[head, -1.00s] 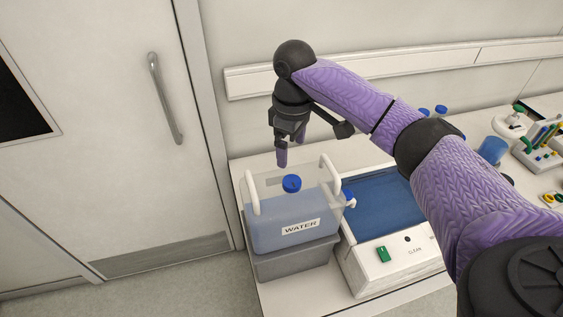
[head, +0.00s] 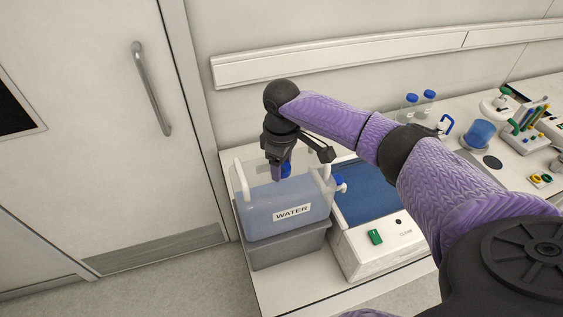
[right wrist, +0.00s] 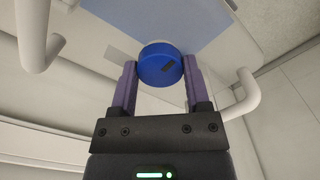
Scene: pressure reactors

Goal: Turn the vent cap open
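The blue vent cap (head: 288,168) sits on top of the clear water container (head: 262,217), which carries a WATER label. My right gripper (head: 281,173) points down over the container and partly hides the cap in the head view. My left gripper is out of view.
The container stands in a grey tray (head: 285,250) on the bench. A blue tap cap (head: 340,182) is at its right side. White handles (head: 240,180) rise at its ends. A blue-lidded white device (head: 385,250) stands close on the right.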

